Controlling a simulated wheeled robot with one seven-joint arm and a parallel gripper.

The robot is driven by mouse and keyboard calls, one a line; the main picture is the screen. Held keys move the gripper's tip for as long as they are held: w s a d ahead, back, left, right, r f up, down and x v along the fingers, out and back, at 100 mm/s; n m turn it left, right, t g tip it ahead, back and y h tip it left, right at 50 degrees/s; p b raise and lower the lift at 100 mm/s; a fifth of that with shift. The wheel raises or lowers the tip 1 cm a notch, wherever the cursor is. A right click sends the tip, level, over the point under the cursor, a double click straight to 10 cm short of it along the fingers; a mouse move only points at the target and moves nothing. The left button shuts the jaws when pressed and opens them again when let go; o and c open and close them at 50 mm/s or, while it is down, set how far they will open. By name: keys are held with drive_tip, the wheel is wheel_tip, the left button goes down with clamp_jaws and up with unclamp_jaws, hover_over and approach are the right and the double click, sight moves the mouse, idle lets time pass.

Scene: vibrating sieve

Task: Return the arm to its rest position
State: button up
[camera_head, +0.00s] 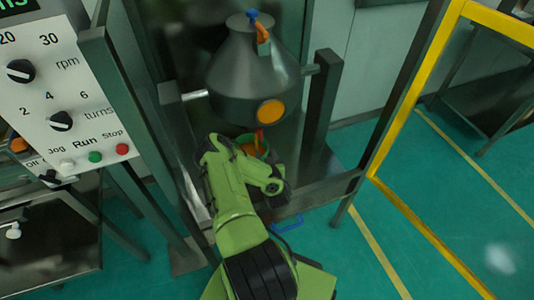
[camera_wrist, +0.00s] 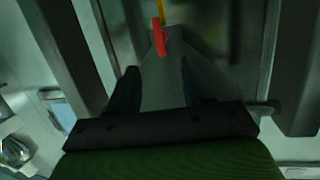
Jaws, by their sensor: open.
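My green arm (camera_head: 237,205) reaches up from the bottom of the head view toward the front of a dark grey cone-topped vessel (camera_head: 250,65). Its far end is bent below the vessel, and my gripper is mostly hidden there. In the wrist view my gripper (camera_wrist: 158,75) shows as two dark fingers, spread apart with nothing held between them. A small red piece (camera_wrist: 158,36) is beyond the fingertips, apart from them. A red-orange piece (camera_head: 259,138) also shows below the vessel in the head view, by a green-rimmed round part partly covered by my arm.
Dark metal posts (camera_head: 322,110) stand close on both sides of the vessel. A control panel (camera_head: 62,95) with knobs and buttons is at the left. A yellow frame (camera_head: 400,115) stands at the right. Green floor (camera_head: 400,240) is open at lower right.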

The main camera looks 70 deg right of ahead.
drive_tip(key=v, duration=0.2)
drive_tip(key=shift+s+a, duration=0.2)
drive_tip(key=shift+a, duration=0.15)
idle(0.4)
